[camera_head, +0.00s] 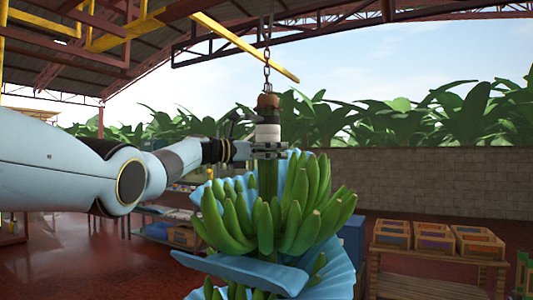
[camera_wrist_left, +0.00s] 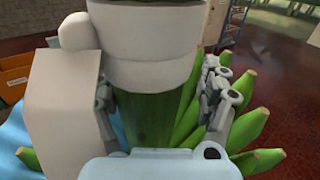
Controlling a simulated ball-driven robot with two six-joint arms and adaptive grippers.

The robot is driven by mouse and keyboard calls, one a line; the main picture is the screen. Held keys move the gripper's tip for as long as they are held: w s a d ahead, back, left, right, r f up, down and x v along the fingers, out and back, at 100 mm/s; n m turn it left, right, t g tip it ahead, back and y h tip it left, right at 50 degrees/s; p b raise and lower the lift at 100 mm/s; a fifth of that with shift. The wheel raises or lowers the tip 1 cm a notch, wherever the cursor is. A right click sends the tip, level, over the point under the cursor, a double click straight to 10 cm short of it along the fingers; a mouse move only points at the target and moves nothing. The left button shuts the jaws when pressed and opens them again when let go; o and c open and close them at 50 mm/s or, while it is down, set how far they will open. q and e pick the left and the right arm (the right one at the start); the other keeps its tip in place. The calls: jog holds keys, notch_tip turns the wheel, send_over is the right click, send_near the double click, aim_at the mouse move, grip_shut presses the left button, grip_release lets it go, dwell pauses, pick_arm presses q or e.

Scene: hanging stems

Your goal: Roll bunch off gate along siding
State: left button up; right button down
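The bunch of green bananas (camera_head: 308,205) hangs upright by its stem (camera_head: 267,182) from a chain (camera_head: 267,72), with blue padding sheets (camera_head: 235,268) among its hands. A white collar (camera_head: 268,132) with a brown top sits above the stem. My left gripper (camera_head: 269,150) is at the stem just below the collar. In the left wrist view, its fingers (camera_wrist_left: 160,100) lie on both sides of the green stem (camera_wrist_left: 152,122); whether both press on it I cannot tell. A yellow beam (camera_head: 245,47) slants past the chain overhead. My right gripper is not in view.
A wooden rack with crates (camera_head: 435,258) stands at the right, with a blue box (camera_head: 352,232) beside it. Shelves with goods (camera_head: 165,228) stand behind my left arm. A block wall (camera_head: 430,182) closes the back. Red floor is open at the left.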

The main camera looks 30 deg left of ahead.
pick_arm(q)
send_over(231, 179)
jog(key=shift+w+a, duration=0.15)
jog(key=shift+w, duration=0.3)
jog(key=shift+f, duration=0.1)
dwell(0.4)
